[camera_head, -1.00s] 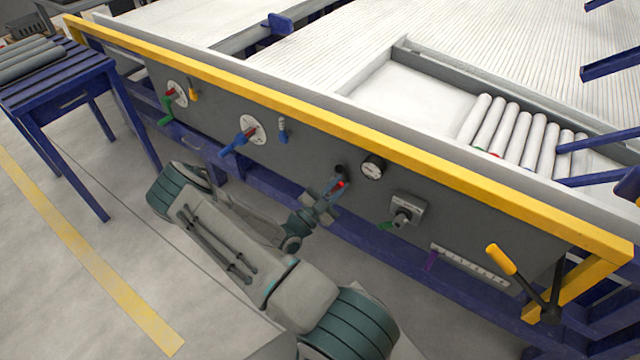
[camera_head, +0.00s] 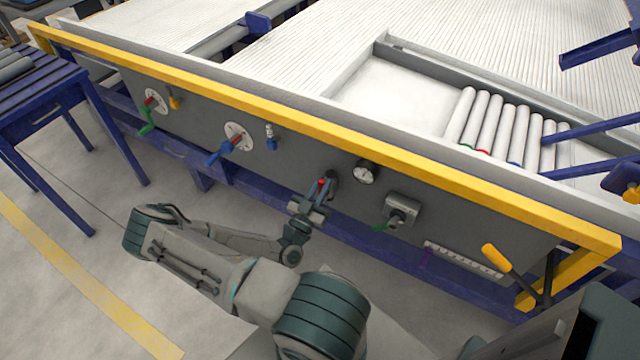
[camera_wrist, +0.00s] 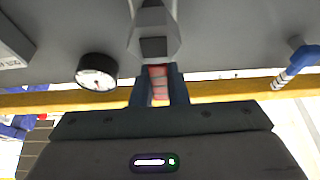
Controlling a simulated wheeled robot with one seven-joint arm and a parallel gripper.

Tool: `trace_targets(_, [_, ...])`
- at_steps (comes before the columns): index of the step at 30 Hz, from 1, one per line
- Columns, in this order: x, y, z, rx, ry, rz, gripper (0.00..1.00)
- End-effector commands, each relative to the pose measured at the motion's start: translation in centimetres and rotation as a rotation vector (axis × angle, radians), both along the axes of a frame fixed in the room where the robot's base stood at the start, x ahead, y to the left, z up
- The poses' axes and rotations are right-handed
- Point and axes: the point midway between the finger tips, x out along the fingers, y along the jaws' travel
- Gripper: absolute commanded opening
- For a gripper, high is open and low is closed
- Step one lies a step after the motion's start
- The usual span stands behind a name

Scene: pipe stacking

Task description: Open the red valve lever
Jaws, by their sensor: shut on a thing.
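The red valve lever (camera_head: 322,183) is on the grey panel, left of the round gauge. Only a small red part shows in the head view, close to my gripper (camera_head: 318,194). In the wrist view the red lever (camera_wrist: 158,84) lies between the two fingers of my gripper (camera_wrist: 159,88), just below a grey valve body (camera_wrist: 153,30). The fingers are closed on it. The far end of the lever is hidden by the gripper's body.
A gauge (camera_head: 364,172) and a grey switch box (camera_head: 402,209) are to the right. A blue lever (camera_head: 225,151) and a green lever (camera_head: 147,127) are to the left. A yellow rail (camera_head: 400,152) runs above. A yellow-handled lever (camera_head: 496,258) stands at the right end.

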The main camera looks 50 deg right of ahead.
Motion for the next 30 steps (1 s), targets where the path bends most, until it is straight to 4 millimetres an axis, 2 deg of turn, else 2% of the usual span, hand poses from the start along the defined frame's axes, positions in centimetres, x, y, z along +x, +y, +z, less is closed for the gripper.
trace_targets(11, [0.1, 0.1, 0.0, -0.002, 0.009, 0.004, 0.00])
trace_targets(12, [0.1, 0.1, 0.0, -0.002, 0.009, 0.004, 0.25])
trace_targets(13, [0.1, 0.1, 0.0, -0.002, 0.009, 0.004, 0.33])
trace_targets(14, [0.1, 0.1, 0.0, -0.002, 0.008, 0.004, 0.35])
trace_targets(23, [0.1, 0.2, -0.1, 0.000, 0.006, 0.004, 0.35])
trace_targets(26, [-0.1, 1.0, -0.4, 0.000, 0.006, 0.005, 0.35])
trace_targets(30, [-0.6, 3.2, -1.4, 0.001, 0.009, 0.006, 0.35])
